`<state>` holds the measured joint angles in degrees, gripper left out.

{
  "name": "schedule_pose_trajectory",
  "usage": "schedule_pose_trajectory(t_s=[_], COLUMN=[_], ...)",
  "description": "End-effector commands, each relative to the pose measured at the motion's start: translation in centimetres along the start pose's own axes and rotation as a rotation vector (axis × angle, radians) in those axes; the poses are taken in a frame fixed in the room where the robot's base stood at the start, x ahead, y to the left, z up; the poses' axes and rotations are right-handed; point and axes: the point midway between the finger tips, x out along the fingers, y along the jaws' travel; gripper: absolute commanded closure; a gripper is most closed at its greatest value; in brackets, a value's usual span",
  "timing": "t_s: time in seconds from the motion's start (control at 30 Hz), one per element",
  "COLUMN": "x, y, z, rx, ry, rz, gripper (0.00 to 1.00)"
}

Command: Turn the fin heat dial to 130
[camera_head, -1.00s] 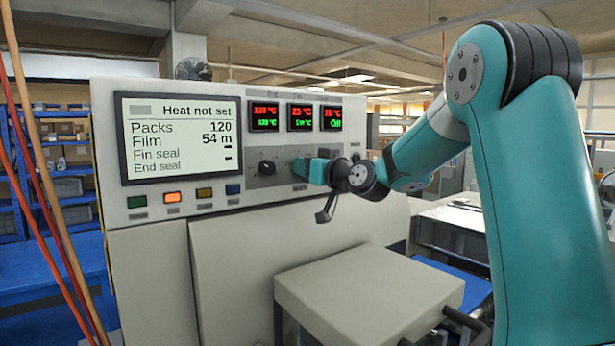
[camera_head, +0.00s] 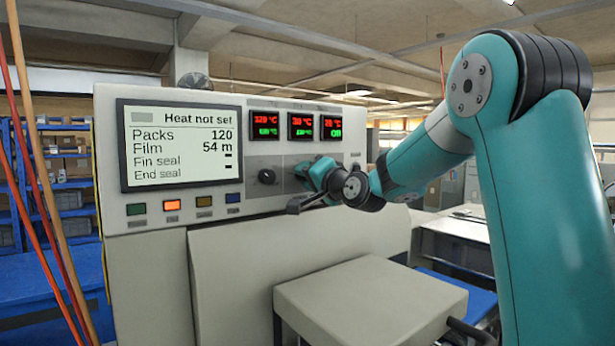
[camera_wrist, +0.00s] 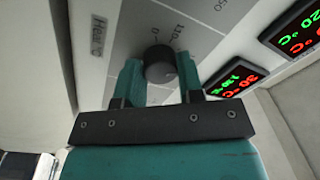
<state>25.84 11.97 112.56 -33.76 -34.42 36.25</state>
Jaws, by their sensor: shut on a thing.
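The fin heat dial (camera_wrist: 160,62) is a dark round knob on a grey plate with printed numbers around it. In the wrist view my gripper (camera_wrist: 159,72) has one teal finger on each side of the dial and is shut on it. In the head view my gripper (camera_head: 312,172) is at the panel and hides this dial. The middle heat display (camera_head: 301,126) shows red digits like 30 °C over small green digits; in the wrist view its green line looks like 130 (camera_wrist: 236,78), blurred.
Another black dial (camera_head: 267,177) sits left of my gripper. The screen (camera_head: 181,145) reads "Heat not set". Coloured buttons (camera_head: 172,206) run below it. A pale box-like cover (camera_head: 370,300) stands below my arm.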

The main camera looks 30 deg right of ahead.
Motion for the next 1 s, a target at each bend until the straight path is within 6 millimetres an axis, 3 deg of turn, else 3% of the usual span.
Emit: schedule_pose_trajectory(t_s=[0.37,0.87,0.9,1.0], x=[-0.01,-0.01,-0.01,0.0], y=[-0.01,0.02,0.02,0.02], z=[-0.02,-0.02,-0.02,-0.01], rx=[0.146,0.164,0.164,0.164], ry=[0.009,0.011,0.011,0.011], rz=[0.008,0.009,0.009,0.009], gripper=[0.89,0.89,0.63,0.4])
